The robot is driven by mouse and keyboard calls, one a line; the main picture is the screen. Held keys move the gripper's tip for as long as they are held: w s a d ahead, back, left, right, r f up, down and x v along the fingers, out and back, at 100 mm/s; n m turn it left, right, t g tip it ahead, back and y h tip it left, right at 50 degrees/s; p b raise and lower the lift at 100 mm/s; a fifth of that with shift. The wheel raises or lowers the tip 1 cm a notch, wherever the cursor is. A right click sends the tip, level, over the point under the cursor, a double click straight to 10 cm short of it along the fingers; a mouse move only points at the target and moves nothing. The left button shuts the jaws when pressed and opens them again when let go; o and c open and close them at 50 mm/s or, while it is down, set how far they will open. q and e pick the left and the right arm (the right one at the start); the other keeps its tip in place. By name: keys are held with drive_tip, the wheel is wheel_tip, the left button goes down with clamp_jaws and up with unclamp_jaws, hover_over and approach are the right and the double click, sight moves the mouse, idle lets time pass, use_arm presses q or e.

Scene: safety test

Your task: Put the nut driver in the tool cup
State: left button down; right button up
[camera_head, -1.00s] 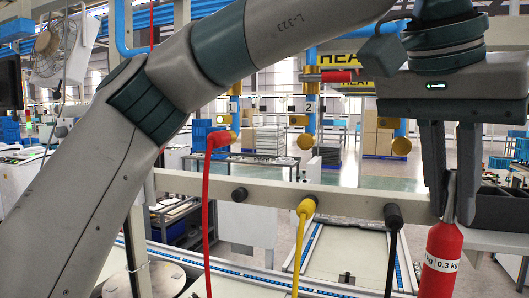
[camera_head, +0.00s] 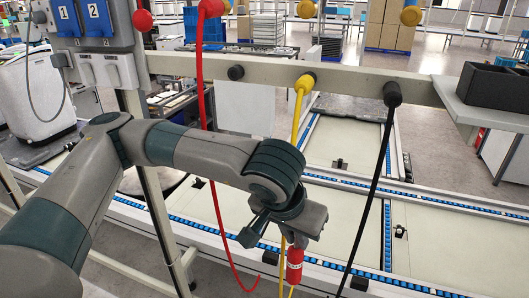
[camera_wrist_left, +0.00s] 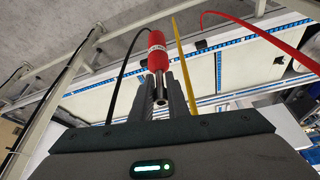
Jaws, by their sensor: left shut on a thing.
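The nut driver (camera_head: 294,265) has a red handle with a white label. It hangs below my left gripper (camera_head: 298,238), in the lower middle of the head view. In the left wrist view my left gripper (camera_wrist_left: 160,96) is shut on its metal shaft, and the red handle (camera_wrist_left: 157,48) points away from the palm. The fingers are mostly hidden in the head view. I cannot make out a tool cup for certain. My right gripper is not in view.
A black open container (camera_head: 493,86) stands on a grey shelf (camera_head: 468,110) at the right. Red, yellow (camera_head: 300,110) and black (camera_head: 380,165) cables hang from a beige rail (camera_head: 350,80), the yellow one close by my gripper. Conveyor panels with blue edging lie below.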

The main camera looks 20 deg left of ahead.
use_arm(q)
drive_tip(key=a+f+b, duration=0.3)
drive_tip(key=f+b, duration=0.2)
drive_tip(key=f, duration=0.6)
drive_tip(key=a+f+n+b, duration=0.1)
drive_tip(key=f+b, duration=0.4)
drive_tip(key=f, duration=0.6)
drive_tip(key=a+f+n+y+b, duration=0.1)
drive_tip(key=a+f+b, duration=0.3)
drive_tip(key=f, duration=0.7)
drive_tip(key=shift+w+a+f+b, duration=0.35)
drive_tip(key=shift+w+b, duration=0.1)
drive_tip(key=shift+b, duration=0.1)
drive_tip(key=shift+r, duration=0.1)
